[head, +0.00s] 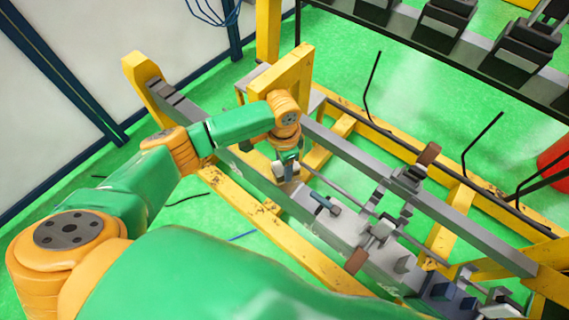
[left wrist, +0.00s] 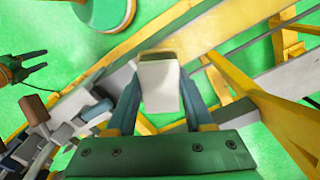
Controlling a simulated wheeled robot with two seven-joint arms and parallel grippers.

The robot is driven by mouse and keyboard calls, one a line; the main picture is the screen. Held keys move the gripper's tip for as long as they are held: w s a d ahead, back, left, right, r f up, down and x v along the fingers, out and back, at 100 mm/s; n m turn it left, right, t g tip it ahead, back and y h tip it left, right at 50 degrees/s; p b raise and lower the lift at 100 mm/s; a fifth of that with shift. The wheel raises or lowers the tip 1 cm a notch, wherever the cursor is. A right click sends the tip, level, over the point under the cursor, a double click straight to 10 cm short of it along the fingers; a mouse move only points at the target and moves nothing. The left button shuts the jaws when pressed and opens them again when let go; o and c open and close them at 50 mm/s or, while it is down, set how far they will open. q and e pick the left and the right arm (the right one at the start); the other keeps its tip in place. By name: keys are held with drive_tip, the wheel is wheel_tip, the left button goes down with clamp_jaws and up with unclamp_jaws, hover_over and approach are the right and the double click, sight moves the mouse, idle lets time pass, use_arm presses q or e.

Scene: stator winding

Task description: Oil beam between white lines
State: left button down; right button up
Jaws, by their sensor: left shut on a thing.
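My left gripper (head: 287,168) points down at the near grey beam (head: 312,218) of the yellow frame. In the left wrist view my left gripper (left wrist: 160,108) is shut on a pale white block (left wrist: 158,85), which sits between its two fingers. The block is close over the beam; I cannot tell whether it touches. The white lines on the beam cannot be made out clearly. My right gripper (left wrist: 30,68) shows at the left of the left wrist view, with its dark fingers spread and empty. It is not seen in the head view.
The far grey beam (head: 345,150) runs alongside. Rods, clamps and brown-ended handles (head: 356,261) crowd the beams to the right. A yellow upright plate (head: 282,72) stands behind the gripper. A dark rack (head: 480,60) is at top right, a red barrel (head: 553,170) at right.

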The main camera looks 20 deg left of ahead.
use_arm(q)
drive_tip(key=shift+r+p, duration=0.35)
drive_tip(key=shift+r, duration=0.3)
drive_tip(key=shift+w+a+r, duration=0.1)
drive_tip(key=shift+w+r, duration=0.1)
drive_tip(key=shift+r, duration=0.25)
drive_tip(key=shift+s+r, duration=0.15)
drive_tip(key=shift+r, duration=0.4)
drive_tip(key=shift+s+r, duration=0.15)
drive_tip(key=shift+r, duration=0.05)
drive_tip(key=shift+w+f, duration=0.1)
drive_tip(key=shift+w, duration=0.1)
drive_tip(key=shift+s, duration=0.1)
